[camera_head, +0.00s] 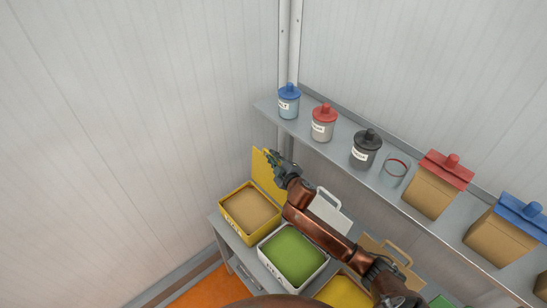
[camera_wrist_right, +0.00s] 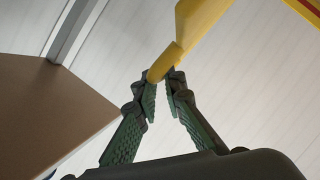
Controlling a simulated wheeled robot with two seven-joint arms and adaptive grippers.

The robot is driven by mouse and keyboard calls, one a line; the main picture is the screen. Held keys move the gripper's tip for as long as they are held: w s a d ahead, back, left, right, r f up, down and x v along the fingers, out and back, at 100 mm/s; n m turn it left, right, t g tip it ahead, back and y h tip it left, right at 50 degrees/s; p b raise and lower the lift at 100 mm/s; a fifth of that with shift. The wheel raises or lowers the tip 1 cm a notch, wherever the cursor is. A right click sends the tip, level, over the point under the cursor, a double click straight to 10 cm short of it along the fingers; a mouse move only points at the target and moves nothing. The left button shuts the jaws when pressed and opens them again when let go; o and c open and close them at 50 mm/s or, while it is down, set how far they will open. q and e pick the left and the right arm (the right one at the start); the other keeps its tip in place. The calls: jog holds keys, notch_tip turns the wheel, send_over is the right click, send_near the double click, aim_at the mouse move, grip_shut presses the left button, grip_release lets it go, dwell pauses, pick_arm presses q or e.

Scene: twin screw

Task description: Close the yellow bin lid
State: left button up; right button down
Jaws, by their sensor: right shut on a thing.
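The yellow bin (camera_head: 225,208) stands at the left end of the lower counter, filled with tan contents. Its yellow lid (camera_head: 262,171) is open, standing up at the bin's back edge. My right gripper (camera_head: 270,155) is at the upper part of the lid. In the right wrist view, its green-padded fingers (camera_wrist_right: 163,84) are shut on the yellow lid handle (camera_wrist_right: 176,55), whose end lies between the fingertips. The gripper hides part of the lid in the head view. My left gripper is not in view.
A white bin with green contents (camera_head: 294,255) and an open white lid (camera_head: 328,212) stand to the right, under my right arm. Above is a shelf with a blue-lidded jar (camera_head: 288,104), red-lidded jar (camera_head: 323,124) and black-lidded jar (camera_head: 366,150). A wall stands close behind.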

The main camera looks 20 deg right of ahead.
jog(key=s+a+f+n+t+b, duration=0.1)
jog(key=s+a+n+b, duration=0.1)
jog(key=a, duration=0.3)
jog(key=s+a+f+n+t+h+b, duration=0.1)
jog(key=s+a+n+b, duration=0.1)
jog(key=a, duration=0.4)
jog(key=shift+a+f+n+b, duration=0.25)
jog(key=shift+n+b, duration=0.05)
jog(key=shift+b, duration=0.35)
jog(key=c, duration=2.5)
grip_release()
jog(key=o, duration=0.3)
jog(key=shift+s+d+r, duration=0.1)
jog(key=shift+o, duration=0.9)
jog(key=shift+a, duration=0.2)
jog(key=shift+w, duration=0.2)
jog(key=s+r, duration=0.1)
jog(key=s, duration=1.1)
jog(key=shift+a, duration=0.4)
